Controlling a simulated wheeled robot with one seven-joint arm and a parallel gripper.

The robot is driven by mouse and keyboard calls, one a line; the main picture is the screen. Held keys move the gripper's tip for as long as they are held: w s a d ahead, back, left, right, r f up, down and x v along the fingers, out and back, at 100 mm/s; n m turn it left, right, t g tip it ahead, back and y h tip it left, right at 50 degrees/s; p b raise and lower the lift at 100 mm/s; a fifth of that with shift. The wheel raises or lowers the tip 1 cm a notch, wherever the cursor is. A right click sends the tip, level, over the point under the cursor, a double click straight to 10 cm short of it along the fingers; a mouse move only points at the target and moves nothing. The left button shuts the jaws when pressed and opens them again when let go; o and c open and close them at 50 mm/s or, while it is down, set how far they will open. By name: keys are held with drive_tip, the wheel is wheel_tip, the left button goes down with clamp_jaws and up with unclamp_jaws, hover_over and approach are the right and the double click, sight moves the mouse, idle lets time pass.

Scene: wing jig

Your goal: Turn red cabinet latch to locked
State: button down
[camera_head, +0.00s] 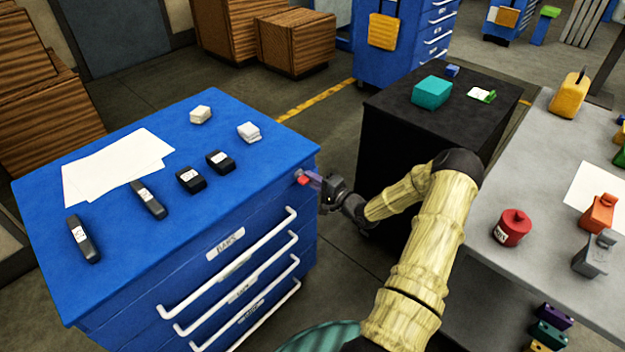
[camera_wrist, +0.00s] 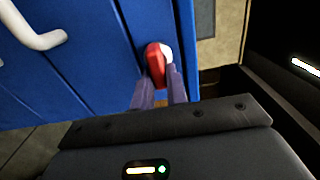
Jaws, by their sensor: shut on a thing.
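The red latch (camera_head: 302,178) is a small red piece near the top right corner of the blue cabinet (camera_head: 215,215). In the wrist view the red latch (camera_wrist: 155,65) stands against the blue front, with a pale patch just to its right. My gripper (camera_head: 310,180) reaches it from the right. Its two purple fingers (camera_wrist: 159,88) are shut on the latch, one on each side of its near end. The fingers hide that end, and I cannot read any lock marking.
White drawer handles (camera_head: 228,262) stick out from the cabinet front, left of the latch. Papers and several small dark boxes lie on the cabinet top. A black cabinet (camera_head: 400,130) stands behind my arm, and a grey table (camera_head: 540,220) is at the right.

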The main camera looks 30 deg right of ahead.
drive_tip(key=c, duration=1.4)
unclamp_jaws()
drive_tip(key=v, duration=1.7)
drive_tip(key=shift+s+b, duration=0.2)
drive_tip(key=shift+b, duration=0.25)
drive_tip(key=shift+d, duration=0.1)
